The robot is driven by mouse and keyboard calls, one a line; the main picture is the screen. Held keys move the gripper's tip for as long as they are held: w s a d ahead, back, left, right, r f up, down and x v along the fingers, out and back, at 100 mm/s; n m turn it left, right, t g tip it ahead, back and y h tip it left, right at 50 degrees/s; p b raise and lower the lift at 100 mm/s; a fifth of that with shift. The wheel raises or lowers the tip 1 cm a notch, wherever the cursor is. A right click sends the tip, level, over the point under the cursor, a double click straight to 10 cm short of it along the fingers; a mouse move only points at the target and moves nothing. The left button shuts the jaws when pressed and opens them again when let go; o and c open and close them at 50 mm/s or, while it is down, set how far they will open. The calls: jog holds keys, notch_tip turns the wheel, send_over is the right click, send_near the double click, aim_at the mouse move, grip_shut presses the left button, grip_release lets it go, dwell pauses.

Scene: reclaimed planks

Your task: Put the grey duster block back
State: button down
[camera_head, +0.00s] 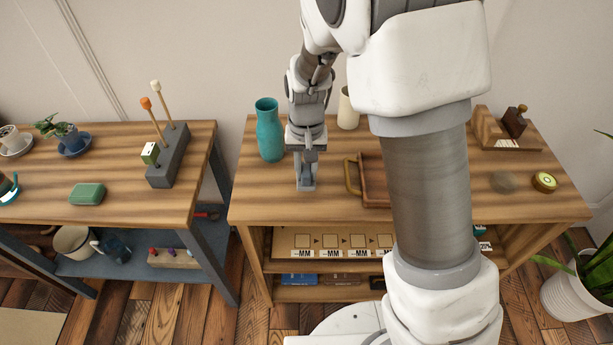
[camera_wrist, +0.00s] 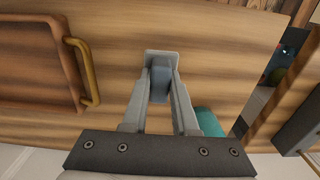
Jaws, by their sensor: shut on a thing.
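The grey duster block (camera_wrist: 161,84) shows as a blue-grey piece between the fingers of my gripper (camera_wrist: 162,64) in the wrist view. My gripper is shut on it, and the fingers hide its sides. In the head view my gripper (camera_head: 306,186) points down over the left part of the right wooden table (camera_head: 255,193), between a teal vase and a wooden tray. There I cannot tell the block from the grey fingertips, nor whether it touches the tabletop.
The teal vase (camera_head: 270,135) stands close left of my gripper. The wooden tray (camera_head: 374,172) with its brass handle is close right. A cream cup (camera_head: 348,110) stands behind. A grey holder with sticks (camera_head: 169,160) stands on the left table, across a gap.

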jog(key=shift+f, duration=1)
jog(key=shift+f, duration=0.1)
jog(key=shift+f, duration=0.15)
jog(key=c, duration=0.7)
grip_release()
